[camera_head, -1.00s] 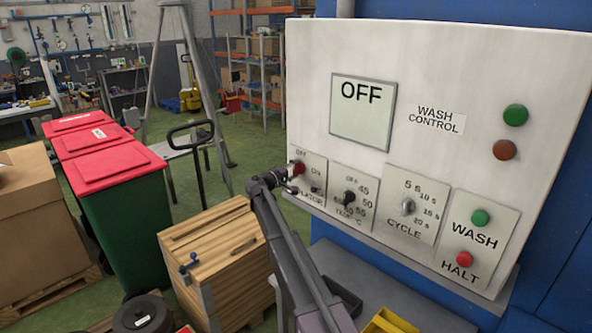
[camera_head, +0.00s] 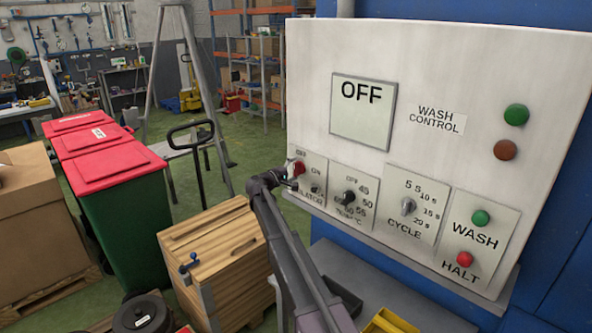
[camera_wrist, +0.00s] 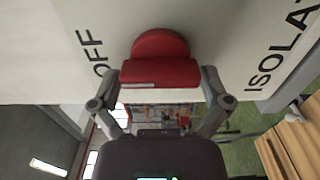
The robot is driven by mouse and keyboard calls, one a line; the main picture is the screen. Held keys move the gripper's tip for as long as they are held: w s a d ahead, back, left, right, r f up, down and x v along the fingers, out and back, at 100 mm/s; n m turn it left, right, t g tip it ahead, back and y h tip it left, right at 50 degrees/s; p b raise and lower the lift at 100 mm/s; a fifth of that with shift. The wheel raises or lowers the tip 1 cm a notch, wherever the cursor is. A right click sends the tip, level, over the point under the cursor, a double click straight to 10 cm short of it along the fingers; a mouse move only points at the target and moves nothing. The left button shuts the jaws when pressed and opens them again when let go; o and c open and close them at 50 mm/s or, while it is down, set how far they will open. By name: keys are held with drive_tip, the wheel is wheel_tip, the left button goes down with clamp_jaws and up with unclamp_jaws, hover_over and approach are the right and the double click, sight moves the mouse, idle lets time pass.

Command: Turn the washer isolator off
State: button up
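The washer isolator is a red knob (camera_head: 296,168) at the lower left of the white wash control panel (camera_head: 450,65). OFF is printed above it and ON to its right. In the wrist view the knob (camera_wrist: 160,70) has a raised bar with a white mark at its left end, on the side of the OFF label (camera_wrist: 95,50). My gripper (camera_wrist: 161,76) is at the knob, one finger at each end of the bar; the fingers look shut on it. In the head view my gripper (camera_head: 287,181) partly hides the isolator plate. The panel display (camera_head: 362,112) reads OFF.
To the right are a temperature knob (camera_head: 347,198), a cycle knob (camera_head: 407,206), a green WASH button (camera_head: 480,217) and a red HALT button (camera_head: 464,258). A wooden crate (camera_head: 215,255) and a green bin with a red lid (camera_head: 110,170) stand left of my arm.

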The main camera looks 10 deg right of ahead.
drive_tip(key=shift+s, duration=0.2)
drive_tip(key=v, duration=1.1)
drive_tip(key=shift+s+a, duration=0.2)
drive_tip(key=shift+a, duration=0.15)
drive_tip(key=s+d+f+m+g+y, duration=0.2)
drive_tip(key=s+d+f+g+y, duration=0.15)
drive_tip(key=s+d+f, duration=0.4)
drive_tip(key=s+d+f+m+g+y, duration=0.25)
drive_tip(key=s+d+f+g, duration=0.2)
drive_tip(key=s, duration=0.65)
drive_tip(key=s+a+f+m+g+y, duration=0.1)
drive_tip(key=s+f+y, duration=0.2)
drive_tip(key=s, duration=0.7)
drive_tip(key=s+a+f+m+g+y, duration=0.1)
drive_tip(key=s+y, duration=0.4)
drive_tip(key=s, duration=0.6)
wheel_tip(320, 180, down, 3)
drive_tip(key=shift+r+m+g+y, duration=0.2)
drive_tip(key=shift+m+g+y, duration=0.1)
drive_tip(key=shift+m, duration=0.15)
